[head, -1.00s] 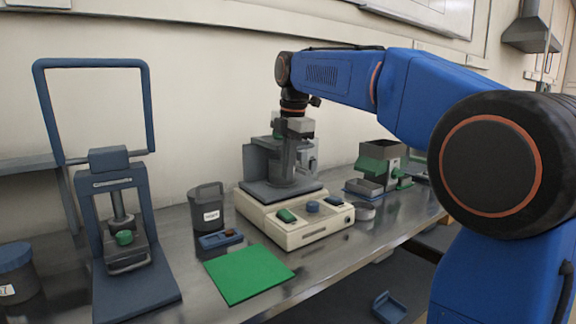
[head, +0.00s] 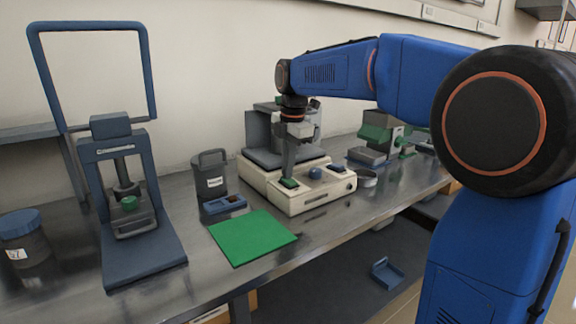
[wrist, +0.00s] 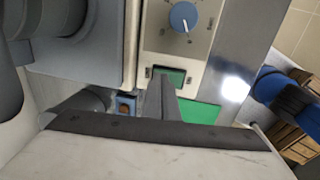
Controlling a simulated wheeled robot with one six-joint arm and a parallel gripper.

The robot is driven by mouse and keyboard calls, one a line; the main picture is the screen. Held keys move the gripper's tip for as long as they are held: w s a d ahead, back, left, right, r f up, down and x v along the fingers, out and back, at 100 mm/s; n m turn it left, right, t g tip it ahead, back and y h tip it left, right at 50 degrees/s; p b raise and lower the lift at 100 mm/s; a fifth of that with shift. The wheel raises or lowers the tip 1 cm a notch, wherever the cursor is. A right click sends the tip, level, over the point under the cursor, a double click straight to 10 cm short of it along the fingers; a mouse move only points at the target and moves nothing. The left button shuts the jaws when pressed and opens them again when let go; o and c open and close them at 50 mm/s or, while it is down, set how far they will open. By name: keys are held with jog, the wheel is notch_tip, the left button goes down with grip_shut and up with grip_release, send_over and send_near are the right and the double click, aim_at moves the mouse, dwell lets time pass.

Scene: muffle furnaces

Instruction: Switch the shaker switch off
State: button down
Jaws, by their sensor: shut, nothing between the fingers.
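The shaker (head: 300,201) is a cream machine on the bench with a sloped front panel. A green rocker switch (head: 289,183) is at the panel's left end, left of a blue knob (head: 315,173). A dark switch (head: 337,168) is at the right end. My gripper (head: 288,174) is shut and empty, pointing down with its tips right at the green switch. In the wrist view the green switch (wrist: 172,75) shows just beyond the fingers (wrist: 166,88), partly covered by them. I cannot tell whether they touch or which way the rocker is tilted.
A blue press (head: 142,243) stands further left. A green and grey device (head: 379,137) stands at the right. The bench front is mostly clear.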

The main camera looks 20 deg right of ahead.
aim_at(293, 182)
jog(key=shift+w+a+f+g, duration=0.1)
jog(key=shift+w+f+g, duration=0.05)
jog(key=shift+f+g, duration=0.2)
jog(key=shift+s, duration=0.2)
jog(key=shift+s+d, duration=0.3)
jog(key=shift+s, duration=0.3)
jog(key=shift+r, duration=0.5)
notch_tip(293, 182, up, 13)
jog(key=s, duration=0.1)
jog(key=shift+d+r, duration=0.15)
jog(key=shift+r, duration=0.05)
